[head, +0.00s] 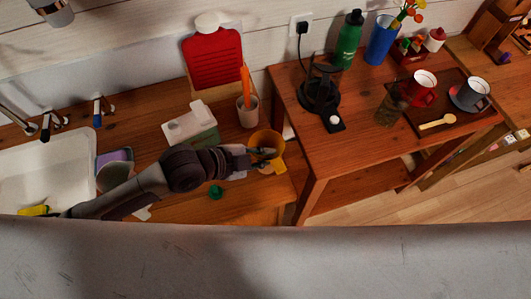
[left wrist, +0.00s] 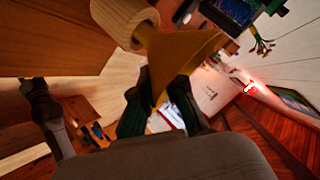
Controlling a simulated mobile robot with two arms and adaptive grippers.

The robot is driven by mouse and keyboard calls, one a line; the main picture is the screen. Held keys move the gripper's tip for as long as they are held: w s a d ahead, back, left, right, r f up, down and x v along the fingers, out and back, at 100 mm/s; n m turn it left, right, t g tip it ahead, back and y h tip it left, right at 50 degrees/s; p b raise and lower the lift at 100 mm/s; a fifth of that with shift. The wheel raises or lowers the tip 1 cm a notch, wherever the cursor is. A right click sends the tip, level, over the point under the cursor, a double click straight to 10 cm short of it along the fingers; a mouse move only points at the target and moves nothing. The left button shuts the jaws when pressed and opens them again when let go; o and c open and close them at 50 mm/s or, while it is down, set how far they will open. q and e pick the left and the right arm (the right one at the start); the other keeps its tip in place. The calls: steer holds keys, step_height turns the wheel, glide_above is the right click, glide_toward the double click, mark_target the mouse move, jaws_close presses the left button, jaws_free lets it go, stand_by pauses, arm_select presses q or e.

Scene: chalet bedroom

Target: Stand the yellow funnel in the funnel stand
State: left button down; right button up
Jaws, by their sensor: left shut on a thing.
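The yellow funnel (head: 269,138) is at the right end of the wooden counter in the head view, held in my left gripper (head: 264,154). The left wrist view shows the funnel (left wrist: 185,58) with its wall between the two dark fingers (left wrist: 160,103) and its narrow end toward the upper left. A pale wooden cylinder (left wrist: 122,20), which looks like the funnel stand, is at that narrow end. The spout overlaps its edge there; I cannot tell whether it is inside or only in front. In the head view the stand is hidden.
A cup (head: 247,115) with an orange item stands just behind the funnel. A green and white box (head: 192,123) is left of it, and a small green object (head: 216,192) lies in front. A sink (head: 50,165) is far left. A separate table (head: 350,150) stands right.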

arm_select(q)
steer(key=shift+f+b, duration=0.6)
steer(key=shift+f, duration=0.45)
steer(key=c, duration=1.2)
jaws_free()
steer(key=shift+o, duration=0.2)
steer(key=shift+a, duration=0.1)
steer(key=v, duration=1.2)
